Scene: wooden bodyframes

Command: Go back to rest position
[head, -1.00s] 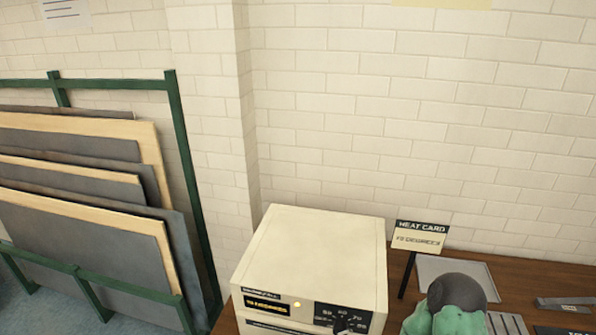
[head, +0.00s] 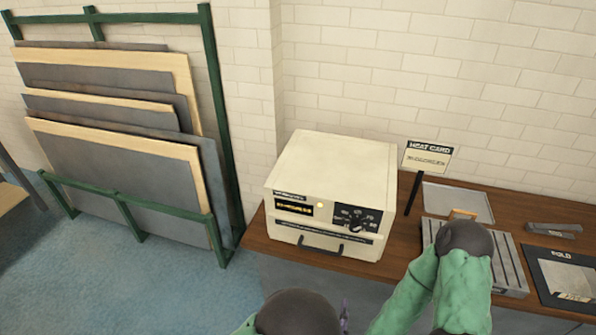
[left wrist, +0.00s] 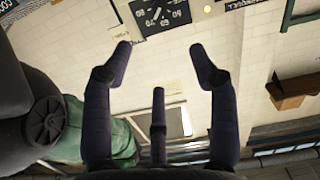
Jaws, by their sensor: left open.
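My left gripper (head: 344,314) shows only as a sliver of purple finger at the bottom edge of the head view, beside my dark round wrist joint. In the left wrist view my left gripper (left wrist: 163,57) has its purple fingers spread wide with nothing between them. The gripper is in front of and below the cream heater box (head: 330,190), whose dial panel (left wrist: 160,14) appears at the top of the wrist view.
A wooden bench (head: 395,262) carries the box, a heat card sign (head: 430,157), a flat tray (head: 460,200), a ribbed grey block (head: 508,265) and a fold board (head: 562,275). A green rack of panels (head: 218,130) stands left. Blue floor (head: 150,290) is open in front of the rack.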

